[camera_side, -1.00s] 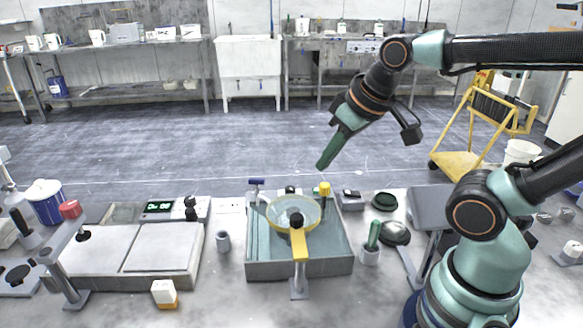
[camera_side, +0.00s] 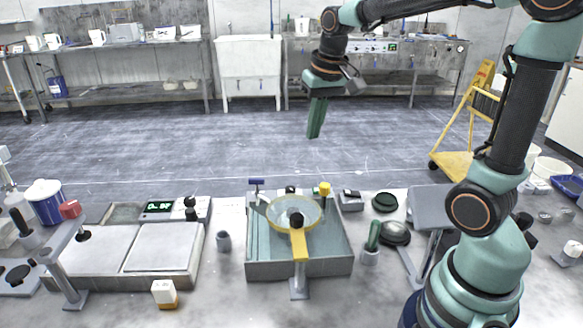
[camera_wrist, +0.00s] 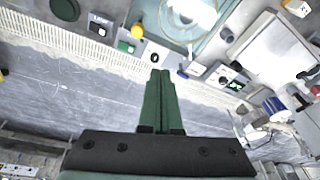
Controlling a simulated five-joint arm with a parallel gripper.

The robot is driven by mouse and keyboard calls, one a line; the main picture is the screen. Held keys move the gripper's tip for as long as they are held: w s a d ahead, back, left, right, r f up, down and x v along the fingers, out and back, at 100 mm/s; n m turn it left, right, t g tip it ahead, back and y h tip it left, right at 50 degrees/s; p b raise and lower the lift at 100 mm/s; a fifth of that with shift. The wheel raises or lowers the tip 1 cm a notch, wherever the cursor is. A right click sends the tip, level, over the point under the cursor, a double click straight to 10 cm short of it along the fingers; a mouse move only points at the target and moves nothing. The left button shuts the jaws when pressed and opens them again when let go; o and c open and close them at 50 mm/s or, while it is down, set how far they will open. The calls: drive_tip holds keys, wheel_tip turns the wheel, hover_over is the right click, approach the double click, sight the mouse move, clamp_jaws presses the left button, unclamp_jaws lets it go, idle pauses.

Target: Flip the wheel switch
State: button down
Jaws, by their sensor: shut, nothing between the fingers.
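My gripper (camera_side: 313,136) has shut green fingers, empty, pointing down. In the side view it hangs in the air, well above the bench top. In the wrist view the fingertips (camera_wrist: 160,72) point toward the bench's back edge. A small box with a dark top (camera_side: 291,190) stands behind the grey basin (camera_side: 335,268), and it also shows in the wrist view (camera_wrist: 153,55) just beyond the fingertips. Another small grey box with a dark face (camera_side: 350,199) stands to its right, also in the wrist view (camera_wrist: 101,23). I cannot tell which is the wheel switch.
A yellow-capped post (camera_side: 324,189) stands between the boxes. A blue-handled tap (camera_side: 257,184) stands to their left. A green-handled tool (camera_side: 374,236) stands upright at right. Space around my gripper is clear.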

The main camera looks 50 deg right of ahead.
sight(316, 189)
drive_tip(key=w+d+f+m+g, duration=0.2)
drive_tip(key=w+d+f+m, duration=0.2)
drive_tip(key=d, duration=0.6)
wheel_tip(316, 189, down, 3)
drive_tip(key=shift+w+r+g+y, duration=0.1)
drive_tip(key=shift+w+g+y, duration=0.2)
drive_tip(key=shift+w, duration=0.55)
drive_tip(key=shift+d, duration=0.1)
wheel_tip(316, 189, down, 14)
drive_tip(key=shift+w+f, duration=0.1)
drive_tip(key=shift+f, duration=0.15)
